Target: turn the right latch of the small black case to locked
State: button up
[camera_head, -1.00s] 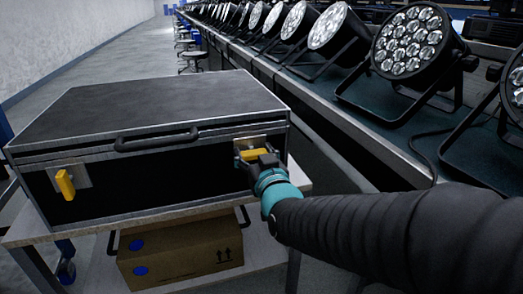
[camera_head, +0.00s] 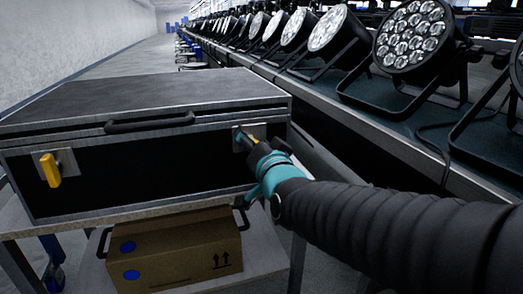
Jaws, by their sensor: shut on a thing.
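The small black case (camera_head: 120,180) with metal edges stands closed on a cart shelf. Its left latch (camera_head: 49,170) has a yellow handle that hangs near upright on a metal plate. The right latch (camera_head: 252,140) is at the right end of the front face; only a sliver of its yellow handle and part of its plate show. My gripper (camera_head: 256,146) is at the right latch, shut on its handle. The fingers and wrist hide most of the handle, so its exact angle is hard to tell.
A cardboard box (camera_head: 180,250) sits on the lower shelf of the cart (camera_head: 268,255), under the case. A long bench with several par cans (camera_head: 413,38) runs along the right, close to my arm. The aisle floor behind the case is open.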

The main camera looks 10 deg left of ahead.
jog(key=m, duration=0.5)
jog(key=shift+m, duration=0.3)
jog(key=m, duration=0.4)
jog(key=shift+f+m, duration=0.1)
jog(key=shift+m, duration=0.3)
jog(key=o, duration=1.2)
jog(key=shift+c, duration=0.2)
jog(key=shift+d, duration=0.1)
jog(key=v, duration=1.2)
